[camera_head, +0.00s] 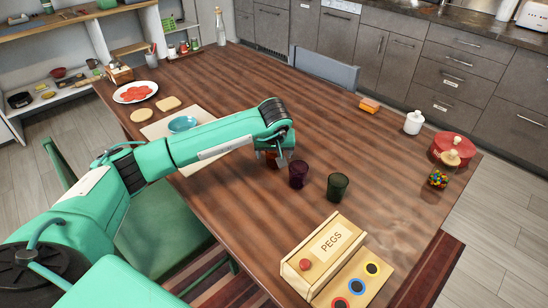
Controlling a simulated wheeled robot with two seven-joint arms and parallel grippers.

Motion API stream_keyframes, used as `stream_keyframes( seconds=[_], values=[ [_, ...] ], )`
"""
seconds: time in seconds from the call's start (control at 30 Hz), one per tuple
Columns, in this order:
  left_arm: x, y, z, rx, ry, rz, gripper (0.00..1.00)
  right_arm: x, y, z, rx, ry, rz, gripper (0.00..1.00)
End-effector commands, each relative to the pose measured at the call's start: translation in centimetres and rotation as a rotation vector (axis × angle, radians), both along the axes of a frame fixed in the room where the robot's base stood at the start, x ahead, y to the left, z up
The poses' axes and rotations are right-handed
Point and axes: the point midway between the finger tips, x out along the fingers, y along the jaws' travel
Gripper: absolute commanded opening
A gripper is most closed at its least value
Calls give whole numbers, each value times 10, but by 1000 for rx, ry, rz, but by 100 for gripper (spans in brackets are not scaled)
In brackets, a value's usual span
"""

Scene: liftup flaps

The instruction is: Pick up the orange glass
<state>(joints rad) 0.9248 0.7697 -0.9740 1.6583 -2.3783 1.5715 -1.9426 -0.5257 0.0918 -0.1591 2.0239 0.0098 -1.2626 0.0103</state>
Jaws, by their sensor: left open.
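The orange glass (270,160) stands on the wooden table (370,140), mostly hidden under and behind my left gripper (278,157). The left gripper is at the end of the green arm that reaches in from the left. It is open and points down at the orange glass. I cannot tell whether the fingers touch the glass. A dark purple glass (298,174) stands just right of the gripper. A dark green glass (338,186) stands further right. My right gripper is not in view.
A wooden PEGS box (325,249) stands at the near edge. A blue bowl (182,124) sits on a pale board left of the glasses. A red pot (457,142), a white jar (413,122) and a candy jar (438,180) stand at right. The table behind the glasses is clear.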

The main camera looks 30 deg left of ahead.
Motion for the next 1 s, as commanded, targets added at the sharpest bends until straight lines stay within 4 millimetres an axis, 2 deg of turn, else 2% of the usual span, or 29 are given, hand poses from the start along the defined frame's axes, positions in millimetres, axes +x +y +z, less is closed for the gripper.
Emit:
stream_keyframes(
  seconds=[0.27, 0.5, 0.83, 1.0],
  values=[
    [2, 1, -5, 1, -1, -1, 72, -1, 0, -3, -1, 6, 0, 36],
    [2, 1, -5, 1, -1, -1, 24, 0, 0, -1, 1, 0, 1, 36],
    [2, 1, -2, 0, -2, 0, 24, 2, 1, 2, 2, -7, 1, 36],
    [3, 1, 13, 0, -4, -1, 24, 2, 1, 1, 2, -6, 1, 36]
  ],
)
